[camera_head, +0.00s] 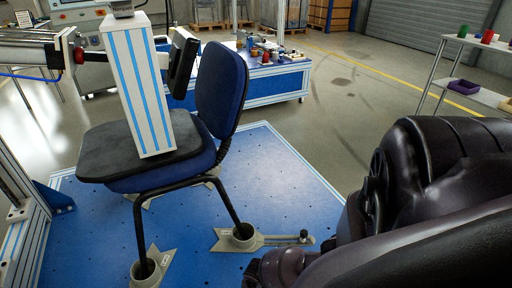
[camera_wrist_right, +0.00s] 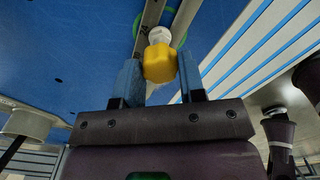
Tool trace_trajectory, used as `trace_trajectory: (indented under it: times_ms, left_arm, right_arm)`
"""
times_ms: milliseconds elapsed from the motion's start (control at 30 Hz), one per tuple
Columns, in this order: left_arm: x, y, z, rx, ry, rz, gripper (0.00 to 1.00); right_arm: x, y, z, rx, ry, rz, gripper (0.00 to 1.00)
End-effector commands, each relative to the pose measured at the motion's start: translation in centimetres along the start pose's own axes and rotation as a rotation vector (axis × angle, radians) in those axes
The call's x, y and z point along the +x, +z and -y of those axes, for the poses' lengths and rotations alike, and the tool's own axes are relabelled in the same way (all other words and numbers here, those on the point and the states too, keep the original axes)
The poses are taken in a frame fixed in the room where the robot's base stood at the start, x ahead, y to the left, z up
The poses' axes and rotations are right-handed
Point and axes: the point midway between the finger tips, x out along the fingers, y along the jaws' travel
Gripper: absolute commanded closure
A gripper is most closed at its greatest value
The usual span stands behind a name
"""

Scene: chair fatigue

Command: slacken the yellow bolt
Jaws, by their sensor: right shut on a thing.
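The yellow bolt (camera_wrist_right: 160,65) shows in the right wrist view, with a faceted head and a pale round piece (camera_wrist_right: 159,36) just behind it. It sits in front of a grey slotted metal bar. My right gripper (camera_wrist_right: 161,77) has its two blue fingers on either side of the bolt head and is shut on it. In the head view my dark right arm fills the lower right, and neither its fingers nor the bolt can be made out there. My left gripper is in neither view.
A blue office chair (camera_head: 221,92) stands on the blue test platform (camera_head: 275,170), its frame ends in grey floor holders (camera_head: 238,238). A white and blue striped block (camera_head: 137,88) presses on the seat. A blue bench (camera_head: 262,87) stands behind; shelves (camera_head: 470,92) stand at the right.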

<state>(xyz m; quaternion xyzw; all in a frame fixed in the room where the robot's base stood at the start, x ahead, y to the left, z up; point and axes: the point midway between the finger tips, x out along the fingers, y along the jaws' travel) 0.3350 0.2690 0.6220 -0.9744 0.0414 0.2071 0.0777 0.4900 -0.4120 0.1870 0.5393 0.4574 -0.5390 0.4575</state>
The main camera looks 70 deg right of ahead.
Motion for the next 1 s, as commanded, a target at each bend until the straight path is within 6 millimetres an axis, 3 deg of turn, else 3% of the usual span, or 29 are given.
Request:
trace_trajectory:
  times_ms: [200,533,800,1000]
  left_arm:
    - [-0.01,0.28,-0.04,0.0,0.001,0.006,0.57]
    - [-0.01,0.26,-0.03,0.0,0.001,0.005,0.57]
    - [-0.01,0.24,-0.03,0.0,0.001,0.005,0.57]
    - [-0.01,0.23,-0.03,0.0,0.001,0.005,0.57]
  right_arm:
    - [-0.02,0.09,-0.01,-0.158,-0.001,0.002,0.88]
    - [-0.02,0.1,-0.02,-0.183,-0.001,0.002,0.88]
    - [-0.04,0.11,-0.07,-0.458,0.0,0.002,0.88]
    - [-0.02,0.07,-0.02,-0.515,0.0,0.001,0.88]
